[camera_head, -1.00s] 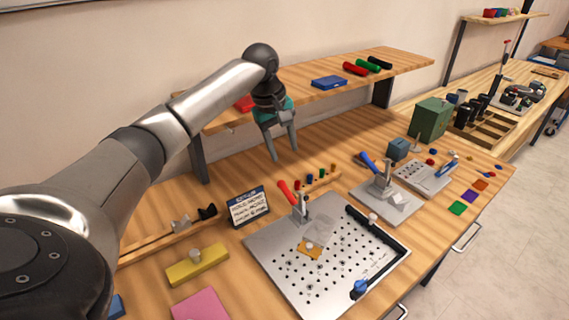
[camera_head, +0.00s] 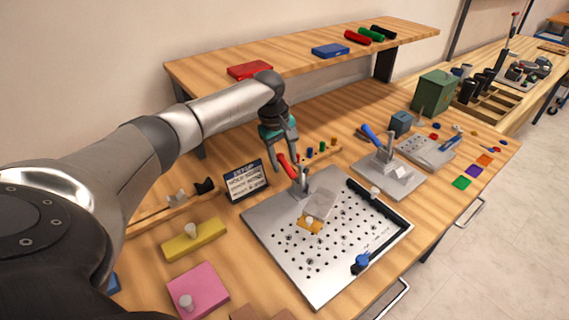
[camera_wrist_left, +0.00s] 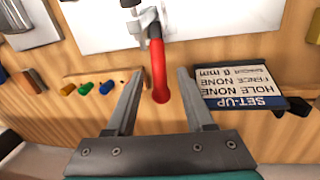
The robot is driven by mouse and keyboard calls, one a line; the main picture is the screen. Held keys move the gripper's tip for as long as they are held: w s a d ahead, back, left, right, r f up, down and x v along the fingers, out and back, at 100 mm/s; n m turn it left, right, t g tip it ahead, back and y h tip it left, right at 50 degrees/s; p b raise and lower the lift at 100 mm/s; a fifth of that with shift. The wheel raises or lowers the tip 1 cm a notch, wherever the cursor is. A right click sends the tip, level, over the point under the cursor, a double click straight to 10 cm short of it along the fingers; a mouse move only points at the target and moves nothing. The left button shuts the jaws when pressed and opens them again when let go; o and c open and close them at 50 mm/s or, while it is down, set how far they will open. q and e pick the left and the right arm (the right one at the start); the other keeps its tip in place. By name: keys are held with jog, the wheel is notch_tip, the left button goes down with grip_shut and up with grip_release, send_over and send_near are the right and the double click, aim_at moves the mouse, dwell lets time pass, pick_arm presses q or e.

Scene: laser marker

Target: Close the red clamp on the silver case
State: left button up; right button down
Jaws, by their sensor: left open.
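The red clamp (camera_head: 287,166) stands at the back edge of the perforated metal plate (camera_head: 300,262); its red handle is raised and leans back. A flat pale silver-grey piece (camera_head: 322,202), which looks like the silver case, lies on the plate in front of the clamp, beside an orange pad with a knob (camera_head: 309,224). My left gripper (camera_head: 280,160) is open, with its fingertips around the handle's height. In the left wrist view the red handle (camera_wrist_left: 159,72) lies between the two spread fingers (camera_wrist_left: 155,88), apart from both. My right gripper is out of view.
A set-up sign (camera_head: 246,181) stands left of the clamp, and a rack of small coloured pegs (camera_head: 322,150) behind it. A blue-handled clamp (camera_head: 376,142) stands to the right. A shelf (camera_head: 300,62) runs above the back of the bench.

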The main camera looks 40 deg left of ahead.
pick_arm(q)
jog(key=shift+w+f, duration=0.1)
jog(key=shift+f, duration=0.35)
grip_shut()
dwell(1.2)
